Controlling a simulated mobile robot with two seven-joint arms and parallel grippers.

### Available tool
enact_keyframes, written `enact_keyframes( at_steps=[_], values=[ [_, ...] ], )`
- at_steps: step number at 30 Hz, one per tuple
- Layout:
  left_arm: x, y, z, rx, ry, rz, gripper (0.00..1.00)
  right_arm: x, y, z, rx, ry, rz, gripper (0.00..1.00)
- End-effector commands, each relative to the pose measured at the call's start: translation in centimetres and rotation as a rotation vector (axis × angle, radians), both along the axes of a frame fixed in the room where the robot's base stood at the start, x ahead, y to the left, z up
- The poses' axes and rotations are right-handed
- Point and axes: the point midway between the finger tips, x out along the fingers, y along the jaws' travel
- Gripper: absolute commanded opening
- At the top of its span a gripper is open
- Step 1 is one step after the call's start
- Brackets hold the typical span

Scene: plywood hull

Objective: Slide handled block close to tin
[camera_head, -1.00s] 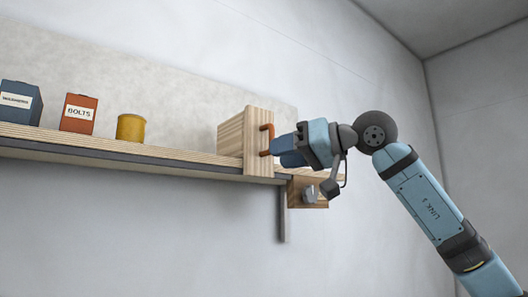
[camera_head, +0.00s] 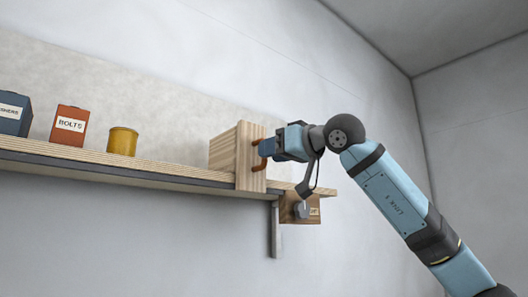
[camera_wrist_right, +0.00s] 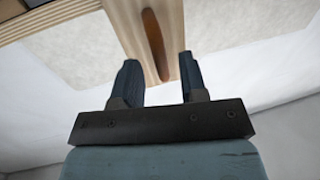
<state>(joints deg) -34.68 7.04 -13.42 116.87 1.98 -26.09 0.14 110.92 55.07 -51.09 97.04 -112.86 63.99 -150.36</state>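The handled block (camera_head: 222,153) is pale wood with an orange-brown handle (camera_head: 258,165) on its right face. It stands upright on a wall shelf. The tin (camera_head: 123,141) is a yellow cylinder on the same shelf, left of the block with a clear gap between. My right gripper (camera_head: 267,147) is at the handle from the right. In the right wrist view its two fingers (camera_wrist_right: 158,64) are apart, with the handle (camera_wrist_right: 153,40) between and beyond their tips; I see no contact. My left gripper is not in view.
A red BOLTS box (camera_head: 70,126) and a blue box (camera_head: 14,112) stand left of the tin. The shelf (camera_head: 170,176) has a dark front strip. A wooden piece with a grey knob (camera_head: 300,209) hangs under its right end. The shelf between tin and block is clear.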

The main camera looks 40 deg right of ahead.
Motion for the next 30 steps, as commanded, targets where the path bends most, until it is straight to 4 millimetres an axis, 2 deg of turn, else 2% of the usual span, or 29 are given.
enact_keyframes(
  at_steps=[3, 6, 17, 22, 30],
  values=[
    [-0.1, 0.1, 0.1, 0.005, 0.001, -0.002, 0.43, 1.6, 0.4, 0.0, 0.001, 0.001, 0.0, 0.39],
    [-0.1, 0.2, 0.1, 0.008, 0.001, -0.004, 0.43, 2.3, 0.7, 0.0, 0.0, 0.0, 0.001, 0.39],
    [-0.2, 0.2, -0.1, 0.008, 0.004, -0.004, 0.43, 2.7, 0.8, 0.0, 0.0, 0.0, 0.0, 0.39],
    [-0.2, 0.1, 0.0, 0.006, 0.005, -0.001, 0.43, 2.7, 0.8, 0.0, 0.0, 0.0, 0.0, 0.0],
    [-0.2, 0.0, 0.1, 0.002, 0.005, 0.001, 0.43, 2.7, 1.1, 0.0, -0.001, 0.0, 0.001, 0.0]
  ],
)
